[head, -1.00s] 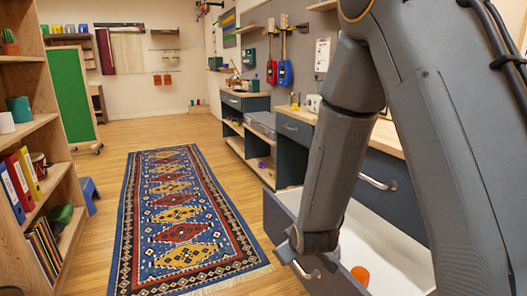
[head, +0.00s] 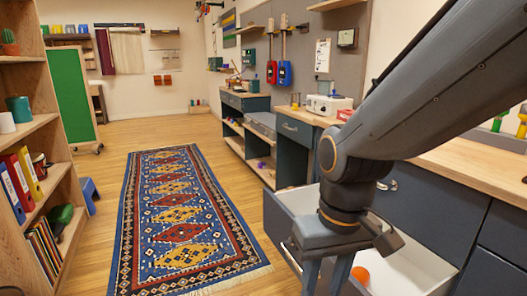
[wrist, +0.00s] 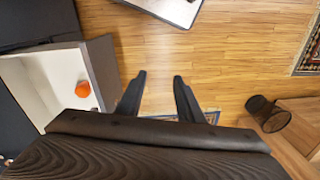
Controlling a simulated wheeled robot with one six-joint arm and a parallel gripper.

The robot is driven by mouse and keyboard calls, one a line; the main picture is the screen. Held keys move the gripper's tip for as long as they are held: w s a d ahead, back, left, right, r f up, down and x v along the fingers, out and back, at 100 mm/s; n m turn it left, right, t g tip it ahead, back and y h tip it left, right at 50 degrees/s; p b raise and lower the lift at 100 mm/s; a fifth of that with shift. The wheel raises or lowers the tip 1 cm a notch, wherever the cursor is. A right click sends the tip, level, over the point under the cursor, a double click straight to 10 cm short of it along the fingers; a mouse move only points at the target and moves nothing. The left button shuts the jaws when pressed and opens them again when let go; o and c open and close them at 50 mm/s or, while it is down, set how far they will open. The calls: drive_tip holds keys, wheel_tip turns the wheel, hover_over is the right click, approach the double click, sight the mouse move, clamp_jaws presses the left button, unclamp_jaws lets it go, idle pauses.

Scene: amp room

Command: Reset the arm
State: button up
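My arm comes in from the upper right in the head view, with its wrist bent downward. My gripper (head: 326,278) points down beside the open drawer, its tips cut off by the bottom of the picture. In the wrist view my gripper (wrist: 158,78) has its two dark fingers apart, with only wood floor seen between them. The drawer (head: 424,268) is pulled out and white inside. An orange round object (head: 361,275) lies in it; it also shows in the wrist view (wrist: 83,90), to the left of the fingers and apart from them.
The counter (head: 470,165) runs along the right above dark cabinets. A patterned rug (head: 185,220) covers the middle floor, and a wooden shelf (head: 35,130) stands at the left. A dark bin (wrist: 268,113) shows in the wrist view.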

drive_tip(key=s+d+r+m+p, duration=0.1)
drive_tip(key=d+r+m+p, duration=0.1)
drive_tip(key=d+r+p, duration=0.7)
drive_tip(key=p, duration=0.7)
drive_tip(key=shift+s+m+h, duration=0.3)
drive_tip(key=shift+m+h, duration=0.1)
idle(0.5)
